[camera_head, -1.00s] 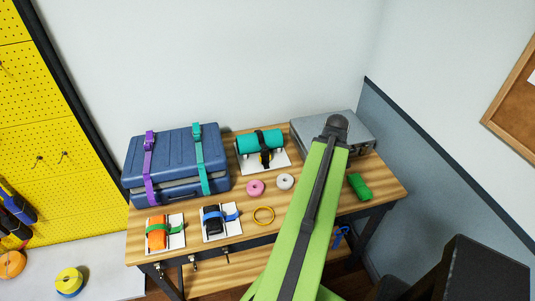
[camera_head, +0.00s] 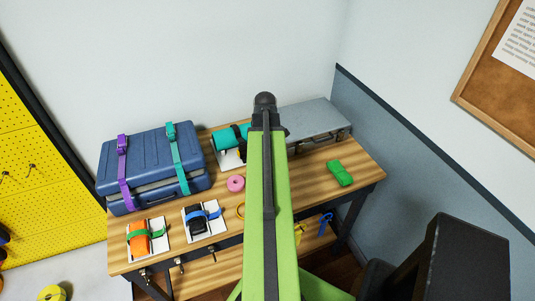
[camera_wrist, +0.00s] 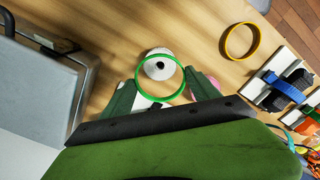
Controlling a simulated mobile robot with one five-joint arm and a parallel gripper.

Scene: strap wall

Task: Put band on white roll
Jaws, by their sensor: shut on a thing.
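The white roll (camera_wrist: 154,69) lies on the table with its dark centre hole facing up in the wrist view. A green ring-shaped band (camera_wrist: 183,86) is held between the two fingers of my gripper (camera_wrist: 160,80), which is shut on it. In the wrist view the band overlaps most of the roll, and the roll's far edge shows outside the ring. I cannot tell how high the band is above the roll. In the head view my arm hides the white roll, the band and the gripper.
A pink roll (camera_head: 236,184) is close by, partly behind a finger in the wrist view. A yellow ring (camera_wrist: 241,41) lies apart on the table.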

